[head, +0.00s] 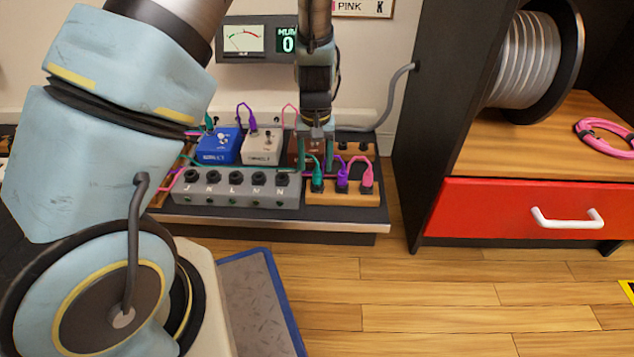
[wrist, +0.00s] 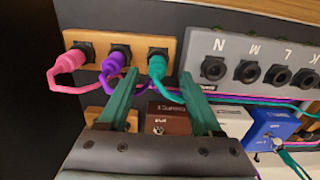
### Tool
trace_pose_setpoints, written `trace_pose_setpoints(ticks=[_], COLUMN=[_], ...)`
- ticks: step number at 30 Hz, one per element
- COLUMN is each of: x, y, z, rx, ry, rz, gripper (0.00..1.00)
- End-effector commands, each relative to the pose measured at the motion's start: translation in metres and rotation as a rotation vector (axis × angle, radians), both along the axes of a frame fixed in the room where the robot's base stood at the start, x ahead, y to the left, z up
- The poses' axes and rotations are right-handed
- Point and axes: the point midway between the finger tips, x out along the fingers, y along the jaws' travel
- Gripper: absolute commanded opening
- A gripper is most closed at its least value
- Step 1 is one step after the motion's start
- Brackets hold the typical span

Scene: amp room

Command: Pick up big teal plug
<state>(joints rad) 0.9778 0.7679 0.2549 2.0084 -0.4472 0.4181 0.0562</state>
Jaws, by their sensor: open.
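The big teal plug (head: 317,182) sits upright in the left socket of a small wooden jack block, with a teal cable running from it. It also shows in the wrist view (wrist: 157,68). My gripper (head: 316,162) is above and just behind it, pointing down. In the wrist view my gripper (wrist: 160,76) is open, its two teal fingers spread, with the teal plug between and just beyond the tips. I cannot tell whether either finger touches it.
A purple plug (head: 342,178) and a pink plug (head: 367,174) stand beside it in the wooden block (head: 343,197). A grey jack box (head: 237,200) adjoins on the left. Behind are a blue pedal (head: 219,146), a white pedal (head: 261,147) and a brown pedal (wrist: 168,117).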

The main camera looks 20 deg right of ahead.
Motion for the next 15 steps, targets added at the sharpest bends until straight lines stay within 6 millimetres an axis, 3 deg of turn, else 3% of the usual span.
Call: trace_pose_setpoints(ticks=[1, 6, 15], x=[0.000, 0.001, 0.001], y=[-0.002, -0.004, -0.005], z=[-0.013, -0.036, -0.038], rx=[0.001, 0.001, 0.000], ry=[0.000, 0.002, 0.000], rz=[-0.002, 0.000, 0.000], gripper=[0.66, 0.66, 0.66])
